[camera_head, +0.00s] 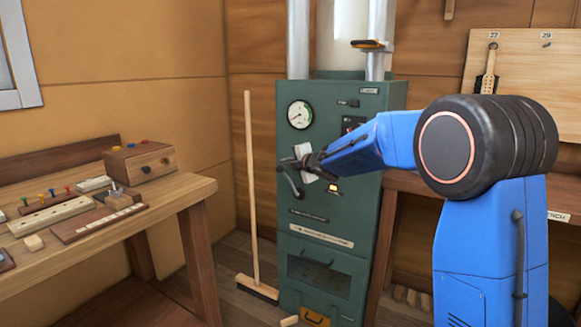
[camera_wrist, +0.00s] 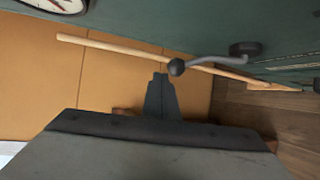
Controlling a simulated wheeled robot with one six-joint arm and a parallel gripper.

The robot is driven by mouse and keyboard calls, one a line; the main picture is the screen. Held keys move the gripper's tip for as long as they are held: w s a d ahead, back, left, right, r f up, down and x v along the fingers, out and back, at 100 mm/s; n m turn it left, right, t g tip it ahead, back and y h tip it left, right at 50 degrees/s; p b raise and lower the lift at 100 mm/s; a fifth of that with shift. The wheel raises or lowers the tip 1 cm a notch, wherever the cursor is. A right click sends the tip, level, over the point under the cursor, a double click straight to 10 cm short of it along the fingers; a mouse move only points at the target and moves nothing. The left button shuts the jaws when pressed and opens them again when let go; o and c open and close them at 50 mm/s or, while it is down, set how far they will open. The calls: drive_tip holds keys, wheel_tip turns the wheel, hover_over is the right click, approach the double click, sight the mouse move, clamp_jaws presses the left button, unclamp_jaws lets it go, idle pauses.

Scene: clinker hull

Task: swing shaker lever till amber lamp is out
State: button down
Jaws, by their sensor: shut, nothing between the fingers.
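The green cabinet (camera_head: 345,225) stands against the back wall with a round gauge near its top. The dark shaker lever (camera_head: 290,182) sticks out from its front. In the wrist view the lever (camera_wrist: 215,61) is a bent grey bar with a round black knob at its free end. The amber lamp (camera_head: 333,188) looks lit, to the right of the lever. My gripper (camera_head: 303,163) is shut and empty in front of the cabinet. In the wrist view its fingertips (camera_wrist: 160,76) are close beside the knob; whether they touch it I cannot tell.
A broom (camera_head: 250,190) leans left of the cabinet. A wooden workbench (camera_head: 200,190) at the left holds a control box (camera_head: 140,162) and small blocks. A wooden board (camera_head: 530,80) stands at the right. Floor shows between workbench and cabinet.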

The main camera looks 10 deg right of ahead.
drive_tip(key=s+d+r, duration=0.3)
drive_tip(key=s+r, duration=0.2)
drive_tip(key=s, duration=0.2)
drive_tip(key=shift+s+r, duration=0.25)
drive_tip(key=shift+s, duration=0.15)
drive_tip(key=c, duration=2.5)
unclamp_jaws()
